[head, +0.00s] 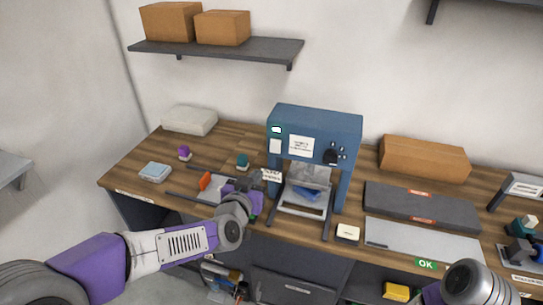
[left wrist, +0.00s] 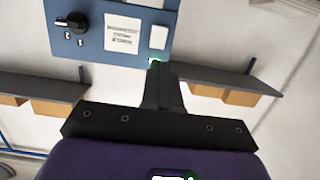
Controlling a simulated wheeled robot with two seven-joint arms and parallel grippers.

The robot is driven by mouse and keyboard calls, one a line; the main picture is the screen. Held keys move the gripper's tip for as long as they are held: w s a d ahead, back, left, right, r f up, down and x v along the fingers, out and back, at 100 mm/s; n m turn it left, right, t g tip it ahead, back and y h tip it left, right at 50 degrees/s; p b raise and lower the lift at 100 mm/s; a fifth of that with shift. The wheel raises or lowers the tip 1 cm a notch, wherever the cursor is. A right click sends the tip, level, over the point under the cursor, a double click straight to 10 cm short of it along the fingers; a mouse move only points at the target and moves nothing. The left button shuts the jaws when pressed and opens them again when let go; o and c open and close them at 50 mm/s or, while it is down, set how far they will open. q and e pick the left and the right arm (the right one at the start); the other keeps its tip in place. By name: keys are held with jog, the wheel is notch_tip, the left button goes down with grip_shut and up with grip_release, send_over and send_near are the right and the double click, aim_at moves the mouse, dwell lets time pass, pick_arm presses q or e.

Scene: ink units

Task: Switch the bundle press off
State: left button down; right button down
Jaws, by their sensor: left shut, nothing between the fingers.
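The blue bundle press (head: 352,128) stands upright at the back of the wooden bench. Its front carries a lit green-white lamp (head: 277,130), a white plate (head: 275,146), a printed label (head: 301,146) and a black knob (head: 331,157). The left wrist view shows this front inverted, with the knob (left wrist: 73,22), label (left wrist: 123,32) and white plate (left wrist: 158,38). My left gripper (head: 266,181) is shut and empty, low in front of the press's left side. In the left wrist view its fingertips (left wrist: 157,68) overlap the lamp, mostly hiding it. My right gripper is outside the picture.
A teal-knobbed stamp (head: 242,161), a purple-knobbed one (head: 184,153) and an orange piece (head: 204,181) lie left of the press. A cream block (head: 347,232) and dark panel (head: 420,206) lie right. A cardboard box (head: 424,159) is behind. A shelf (head: 215,50) hangs above left.

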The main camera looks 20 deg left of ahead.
aim_at(274, 151)
pick_arm(q)
jog(key=shift+w, duration=0.1)
jog(key=w+f, duration=0.1)
jog(key=w, duration=0.3)
jog(key=w+f+b, duration=0.1)
jog(key=w, duration=0.4)
jog(key=w+b, duration=0.1)
jog(key=w, duration=0.3)
jog(key=shift+w+d+f, duration=0.25)
jog(key=shift+w+f, duration=0.05)
jog(key=shift+f, duration=0.1)
jog(key=t+b, duration=0.1)
jog(key=b, duration=0.4)
jog(key=f+t+b, duration=0.1)
jog(key=b, duration=0.4)
jog(key=shift+w+a+t, duration=0.1)
jog(key=shift+w+t, duration=0.15)
jog(key=shift+t, duration=0.05)
jog(key=shift+r, duration=0.1)
dwell(0.7)
